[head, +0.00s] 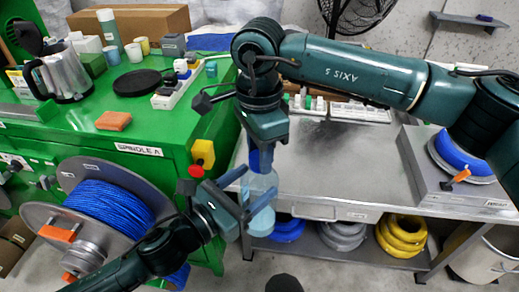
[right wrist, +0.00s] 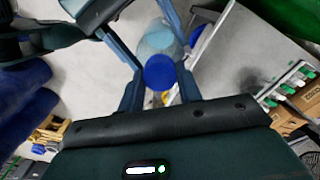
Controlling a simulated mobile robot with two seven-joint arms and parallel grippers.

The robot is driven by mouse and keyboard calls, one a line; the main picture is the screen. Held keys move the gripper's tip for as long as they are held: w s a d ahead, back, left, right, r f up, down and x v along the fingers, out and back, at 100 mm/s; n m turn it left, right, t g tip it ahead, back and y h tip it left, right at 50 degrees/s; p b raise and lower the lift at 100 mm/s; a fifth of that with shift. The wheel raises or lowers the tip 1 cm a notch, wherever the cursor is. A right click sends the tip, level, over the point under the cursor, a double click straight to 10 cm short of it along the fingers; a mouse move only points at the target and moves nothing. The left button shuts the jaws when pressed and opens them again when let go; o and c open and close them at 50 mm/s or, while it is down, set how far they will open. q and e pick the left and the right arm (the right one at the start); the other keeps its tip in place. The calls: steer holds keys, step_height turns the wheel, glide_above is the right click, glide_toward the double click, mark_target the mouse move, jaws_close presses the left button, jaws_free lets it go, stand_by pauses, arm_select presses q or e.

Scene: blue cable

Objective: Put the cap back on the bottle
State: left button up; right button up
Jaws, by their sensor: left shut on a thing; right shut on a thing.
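A clear, pale-blue bottle (head: 262,187) is held upright in the air at the front corner of the metal table. My left gripper (head: 262,200) is shut on the bottle's body from the left. My right gripper (head: 261,163) points down above the bottle's top. In the right wrist view a round blue cap (right wrist: 160,73) lies between the fingers of my right gripper (right wrist: 158,86), which is shut on it. The bottle (right wrist: 160,42) shows just beyond the cap, roughly in line with it. I cannot tell whether the cap touches the bottle's neck.
A green workbench (head: 130,130) with a metal jug (head: 62,78) and other items stands left. A blue cable reel (head: 105,207) is in front of it. The metal table (head: 340,165) is mostly clear, with coiled cables (head: 400,235) on its lower shelf.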

steer(key=o, duration=1.2)
steer(key=shift+c, duration=0.2)
step_height(320, 180, up, 12)
